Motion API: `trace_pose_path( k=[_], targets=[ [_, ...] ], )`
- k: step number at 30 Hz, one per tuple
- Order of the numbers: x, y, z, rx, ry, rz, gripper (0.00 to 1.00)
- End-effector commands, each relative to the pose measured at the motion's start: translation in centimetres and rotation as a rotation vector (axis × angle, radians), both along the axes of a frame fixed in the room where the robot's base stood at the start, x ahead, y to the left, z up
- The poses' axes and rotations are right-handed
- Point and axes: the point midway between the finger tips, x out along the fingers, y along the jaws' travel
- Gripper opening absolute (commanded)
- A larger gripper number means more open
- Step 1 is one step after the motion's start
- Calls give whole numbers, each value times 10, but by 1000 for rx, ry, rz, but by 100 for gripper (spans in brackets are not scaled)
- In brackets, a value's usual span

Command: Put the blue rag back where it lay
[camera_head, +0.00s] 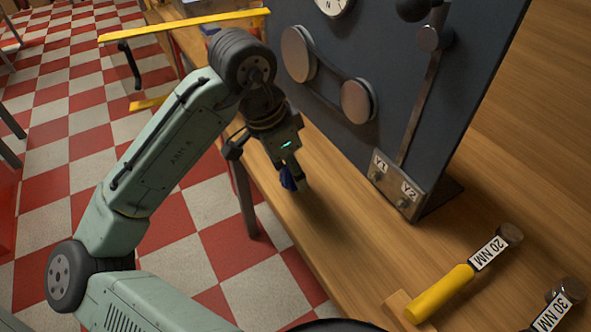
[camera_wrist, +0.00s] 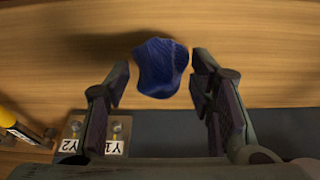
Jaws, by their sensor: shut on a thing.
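The blue rag (camera_wrist: 160,68) is a small crumpled dark blue cloth. It sits between the two fingertips of my gripper (camera_head: 294,184), which is shut on it. In the head view only a small part of the rag (camera_head: 287,178) shows at the fingertips. The gripper points down over the wooden bench (camera_head: 335,237), near its left edge and left of the dark upright panel. A shadow lies on the wood beside the rag in the wrist view; the exact height above the bench is hard to tell.
The dark panel (camera_head: 360,143) carries round discs, a lever and a plate (camera_head: 397,184) marked Y1 and Y2. A yellow-handled 20 NM tool (camera_head: 440,293) and a 30 NM tool (camera_head: 551,314) lie at the front right. Bare wood lies between them and the gripper.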

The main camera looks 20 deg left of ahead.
Motion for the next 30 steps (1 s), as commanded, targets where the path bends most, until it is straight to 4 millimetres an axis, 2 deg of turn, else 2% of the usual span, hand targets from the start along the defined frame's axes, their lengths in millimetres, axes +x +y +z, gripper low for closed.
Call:
trace_pose_path(
  k=[5,13,23,24,30],
  targets=[
    [12,-4,-3,0,1,1,27],
    [11,-4,-35,0,0,2,27],
    [11,-5,-39,-1,-1,0,27],
    [11,-5,-40,-1,0,0,50],
    [11,-4,-39,0,0,0,63]
  ],
)
